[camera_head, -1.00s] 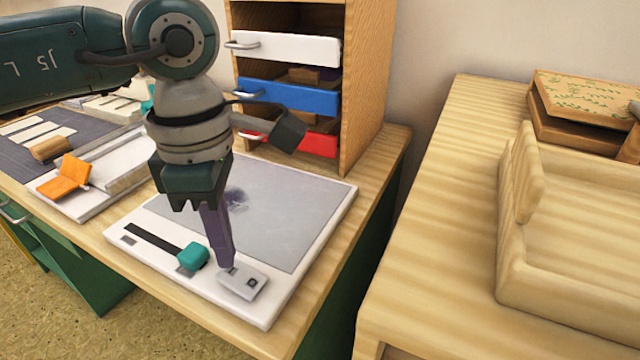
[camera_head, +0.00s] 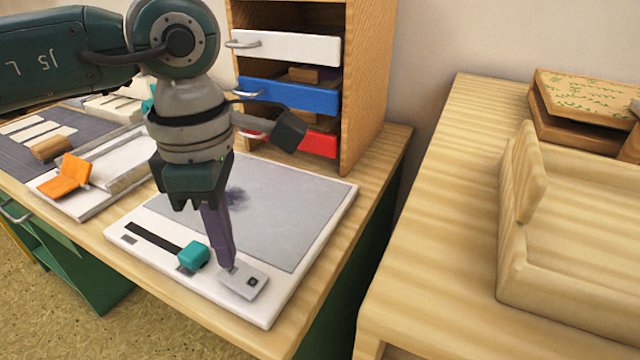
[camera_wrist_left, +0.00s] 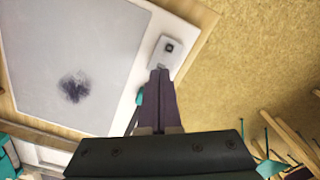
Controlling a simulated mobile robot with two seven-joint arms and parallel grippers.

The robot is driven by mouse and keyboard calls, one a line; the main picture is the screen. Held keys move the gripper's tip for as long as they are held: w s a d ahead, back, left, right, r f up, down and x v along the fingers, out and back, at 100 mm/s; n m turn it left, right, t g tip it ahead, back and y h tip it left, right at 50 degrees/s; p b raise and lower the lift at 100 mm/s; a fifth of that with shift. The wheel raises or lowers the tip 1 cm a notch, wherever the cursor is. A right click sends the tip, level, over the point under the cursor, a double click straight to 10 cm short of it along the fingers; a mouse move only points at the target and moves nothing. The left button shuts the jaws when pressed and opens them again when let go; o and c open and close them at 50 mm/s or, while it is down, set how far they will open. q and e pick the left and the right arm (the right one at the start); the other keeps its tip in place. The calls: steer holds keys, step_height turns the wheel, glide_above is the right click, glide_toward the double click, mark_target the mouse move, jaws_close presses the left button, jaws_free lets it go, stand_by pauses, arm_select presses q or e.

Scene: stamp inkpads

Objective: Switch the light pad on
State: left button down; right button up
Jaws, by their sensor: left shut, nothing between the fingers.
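The light pad (camera_head: 290,205) lies on the wooden desk, a white frame around a grey panel with a dark purple smudge. The panel looks grey and unlit. Its rocker switch (camera_head: 250,283), a light grey block with a small dark mark, sits at the front right corner. A teal slider knob (camera_head: 193,256) sits at the right end of a dark slot beside it. My left gripper (camera_head: 228,266) is shut and empty, its purple fingers pointing down with the tips at the switch's left end. The left wrist view also shows the tips at the switch (camera_wrist_left: 166,52). My right gripper is out of view.
A wooden drawer cabinet (camera_head: 365,85) with white, blue and red drawers stands behind the pad. At left are an orange clip (camera_head: 66,176) on a white tray and a dark mat. A second wooden table (camera_head: 440,230) with a wooden tray stands at right, across a gap.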

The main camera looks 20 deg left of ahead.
arm_select(q)
steer(key=shift+f+b, duration=0.85)
steer(key=shift+f, duration=0.15)
stand_by(0.3)
steer(key=shift+r, duration=0.1)
steer(key=shift+r+p, duration=0.5)
step_height(320, 180, up, 6)
steer(key=p, duration=0.4)
steer(key=shift+p, duration=0.4)
steer(key=shift+s, duration=0.1)
